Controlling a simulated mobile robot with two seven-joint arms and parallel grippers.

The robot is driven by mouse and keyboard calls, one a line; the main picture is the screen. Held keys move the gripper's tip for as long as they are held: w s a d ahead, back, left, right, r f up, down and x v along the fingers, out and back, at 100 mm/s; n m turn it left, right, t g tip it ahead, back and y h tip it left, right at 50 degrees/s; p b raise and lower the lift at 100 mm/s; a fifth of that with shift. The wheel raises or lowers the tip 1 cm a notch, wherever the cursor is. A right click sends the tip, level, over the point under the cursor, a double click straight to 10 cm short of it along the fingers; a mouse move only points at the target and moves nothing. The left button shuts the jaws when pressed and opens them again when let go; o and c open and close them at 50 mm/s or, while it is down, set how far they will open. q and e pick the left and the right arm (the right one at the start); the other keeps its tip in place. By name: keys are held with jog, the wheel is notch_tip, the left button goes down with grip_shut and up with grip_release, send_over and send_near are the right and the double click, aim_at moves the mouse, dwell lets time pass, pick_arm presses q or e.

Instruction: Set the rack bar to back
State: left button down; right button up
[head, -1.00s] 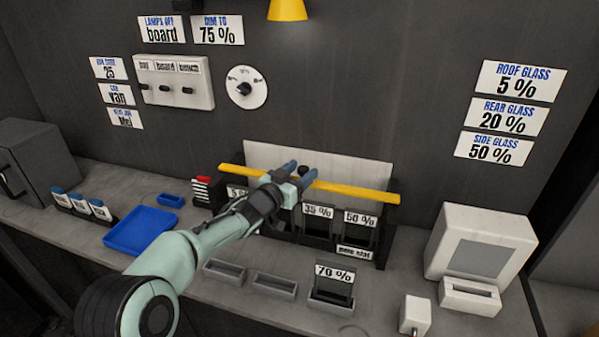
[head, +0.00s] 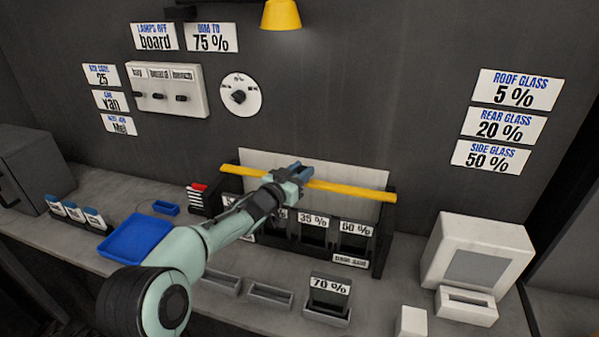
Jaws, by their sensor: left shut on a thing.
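The yellow rack bar (head: 350,189) runs across the top of the black sample rack (head: 384,232), in front of a pale back panel (head: 330,170). My left gripper (head: 298,172) is over the middle of the bar, its fingers shut on it. The black knob at the bar's middle is hidden by the fingers. The rack below holds dark film samples with labels such as 35 % and 50 %; my arm covers part of its left side. My right gripper is not in view.
A 70 % sample (head: 328,294) stands in a holder at the front, beside empty grey trays (head: 270,295). A blue tray (head: 137,234) lies left of my arm. A white device (head: 478,255) stands at the right. Switches and a dial (head: 240,95) are on the wall.

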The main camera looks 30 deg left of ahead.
pick_arm(q)
jog(key=c, duration=0.8)
grip_release()
jog(key=shift+a, duration=0.1)
jog(key=s, duration=0.4)
jog(key=s+b, duration=0.1)
jog(key=s, duration=0.4)
jog(key=s+a+b, duration=0.1)
jog(key=s, duration=0.3)
jog(key=shift+s, duration=0.25)
